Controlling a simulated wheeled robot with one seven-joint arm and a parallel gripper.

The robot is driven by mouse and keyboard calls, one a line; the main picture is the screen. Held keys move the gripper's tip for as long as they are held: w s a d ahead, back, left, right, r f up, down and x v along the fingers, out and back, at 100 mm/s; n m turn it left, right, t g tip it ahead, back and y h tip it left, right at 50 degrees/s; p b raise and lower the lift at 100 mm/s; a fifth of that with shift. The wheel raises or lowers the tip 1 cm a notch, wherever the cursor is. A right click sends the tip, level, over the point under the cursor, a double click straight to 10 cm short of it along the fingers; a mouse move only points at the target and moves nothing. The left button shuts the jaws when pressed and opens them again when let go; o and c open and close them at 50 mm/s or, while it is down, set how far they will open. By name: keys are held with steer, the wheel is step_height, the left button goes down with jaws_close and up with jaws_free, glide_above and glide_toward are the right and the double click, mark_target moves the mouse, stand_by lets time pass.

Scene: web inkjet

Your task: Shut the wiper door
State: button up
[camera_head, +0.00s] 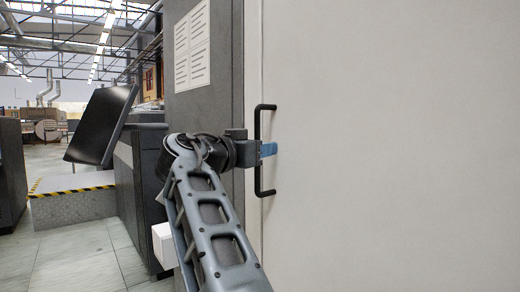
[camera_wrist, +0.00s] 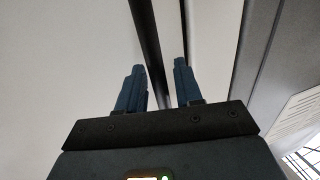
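The wiper door (camera_head: 390,130) is a large pale panel filling the right half of the head view. Its black bar handle (camera_head: 259,180) stands upright near its left edge. My gripper (camera_head: 268,149) is at the middle of the handle, with its blue fingers pointing right. In the wrist view my gripper (camera_wrist: 160,85) has its two fingers apart, and the black handle (camera_wrist: 150,45) runs between them, closer to the left finger. Whether a finger touches the handle is hard to tell. The door's surface (camera_wrist: 65,60) fills the left of the wrist view.
A dark grey cabinet panel (camera_head: 205,110) with posted white sheets (camera_head: 192,45) stands left of the door. A tilted black monitor (camera_head: 101,124) and a step with yellow-black edging (camera_head: 75,200) are further left. Open floor (camera_head: 75,260) lies at the lower left.

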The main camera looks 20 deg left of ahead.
steer(key=v, duration=0.7)
steer(key=shift+s+a, duration=0.15)
steer(key=shift+s, duration=0.2)
steer(key=shift+a, duration=0.1)
